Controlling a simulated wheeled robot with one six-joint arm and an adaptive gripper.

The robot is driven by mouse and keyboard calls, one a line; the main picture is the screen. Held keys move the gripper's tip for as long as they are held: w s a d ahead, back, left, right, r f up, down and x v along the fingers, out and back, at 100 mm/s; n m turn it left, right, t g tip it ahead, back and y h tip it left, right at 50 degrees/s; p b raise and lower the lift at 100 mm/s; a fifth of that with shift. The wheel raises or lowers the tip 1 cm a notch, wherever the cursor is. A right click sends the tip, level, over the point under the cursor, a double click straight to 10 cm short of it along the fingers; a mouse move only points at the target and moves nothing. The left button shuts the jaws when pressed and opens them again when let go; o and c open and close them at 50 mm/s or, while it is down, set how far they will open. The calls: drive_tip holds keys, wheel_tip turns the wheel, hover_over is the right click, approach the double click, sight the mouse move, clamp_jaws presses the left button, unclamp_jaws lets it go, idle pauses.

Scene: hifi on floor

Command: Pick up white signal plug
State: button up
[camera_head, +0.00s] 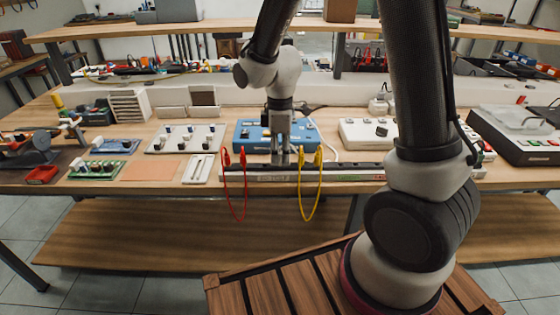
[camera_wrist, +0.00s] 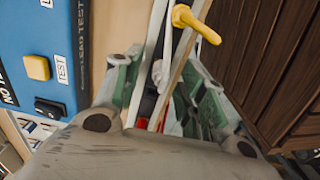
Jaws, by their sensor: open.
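My gripper (camera_head: 281,162) is open and points down at the front edge of the bench, in front of the blue tester (camera_head: 250,137). In the wrist view its two green-grey fingers (camera_wrist: 155,85) straddle a pale rail. A small white piece, which looks like the white signal plug (camera_wrist: 158,74), shows between the fingers. It is partly hidden, and I cannot tell whether a finger touches it. In the head view I cannot make out the white plug; my gripper covers that part of the rail (camera_head: 345,172).
Red plugs (camera_head: 242,157) with a hanging red lead are left of my gripper, and yellow plugs (camera_head: 318,156) with a yellow lead are right. One yellow plug (camera_wrist: 195,22) shows close by in the wrist view. A white switch panel (camera_head: 185,139) stands left.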

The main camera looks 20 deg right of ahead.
drive_tip(key=shift+f, duration=0.75)
clamp_jaws()
